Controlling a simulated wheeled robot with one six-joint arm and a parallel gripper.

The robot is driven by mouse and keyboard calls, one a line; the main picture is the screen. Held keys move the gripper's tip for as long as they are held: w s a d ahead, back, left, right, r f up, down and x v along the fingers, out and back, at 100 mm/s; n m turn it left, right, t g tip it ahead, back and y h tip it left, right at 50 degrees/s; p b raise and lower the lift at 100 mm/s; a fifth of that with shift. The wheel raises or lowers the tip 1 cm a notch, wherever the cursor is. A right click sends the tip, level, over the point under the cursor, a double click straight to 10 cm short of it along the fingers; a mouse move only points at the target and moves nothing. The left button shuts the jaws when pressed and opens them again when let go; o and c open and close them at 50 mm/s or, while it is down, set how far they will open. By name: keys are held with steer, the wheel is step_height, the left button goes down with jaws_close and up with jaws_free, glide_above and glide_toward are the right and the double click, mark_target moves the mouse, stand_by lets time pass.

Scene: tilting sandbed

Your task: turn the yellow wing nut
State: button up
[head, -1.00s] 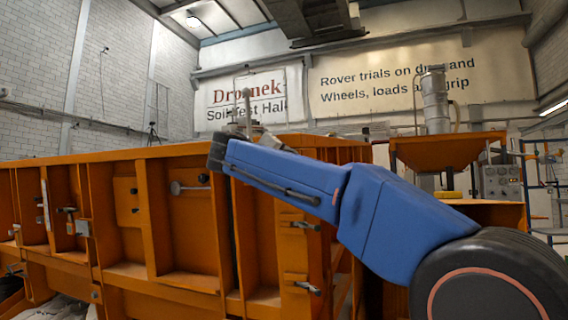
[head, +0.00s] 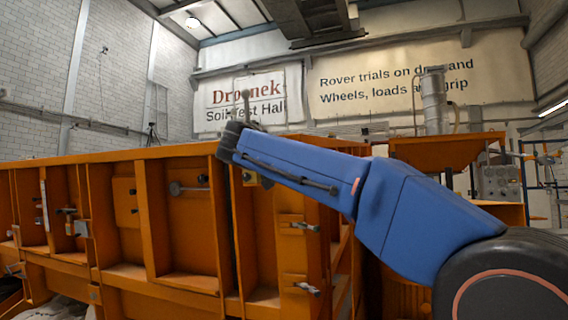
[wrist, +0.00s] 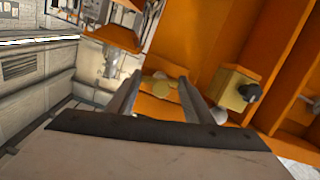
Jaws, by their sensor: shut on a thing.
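In the wrist view, the two grey fingers of my gripper (wrist: 160,80) reach toward an orange steel surface. The yellow wing nut (wrist: 164,88) shows as a small yellow shape between the fingers, and my gripper is shut on it. Its far side and how far it is turned cannot be made out. In the head view, my gripper and the wing nut are hidden; only my blue arm shows, in front of the orange sandbed (head: 120,165).
A yellow block (wrist: 230,88) with a black knob sits close to the right finger. An orange hopper (wrist: 115,38) stands beyond, upper left. In the head view, the sandbed's side carries ribs, latches and handles (head: 306,227).

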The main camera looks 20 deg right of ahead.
steer(key=shift+f, duration=0.1)
stand_by(0.3)
steer(key=o, duration=1.1)
steer(key=shift+c, duration=0.2)
steer(key=v, duration=1.7)
steer(key=shift+s, duration=0.15)
